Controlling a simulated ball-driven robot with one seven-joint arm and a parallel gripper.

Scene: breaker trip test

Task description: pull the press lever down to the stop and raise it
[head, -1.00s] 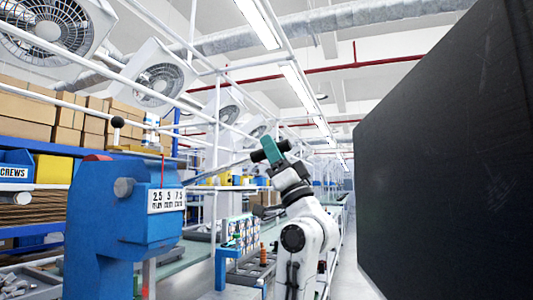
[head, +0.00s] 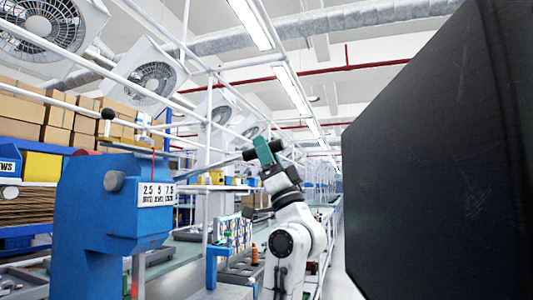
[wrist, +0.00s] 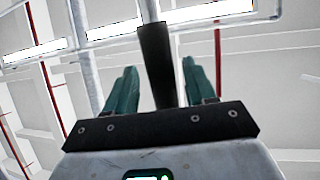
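My gripper (head: 263,151), with teal fingers, is at that grip. In the wrist view the dark lever grip (wrist: 157,65) stands between the two fingers of my gripper (wrist: 160,85).
A large dark panel (head: 440,160) fills the right side. Shelves with cardboard boxes (head: 65,125) stand behind the press. A bench (head: 185,250) with small parts and an orange-black item (head: 255,253) lies beyond. White frame tubes run overhead.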

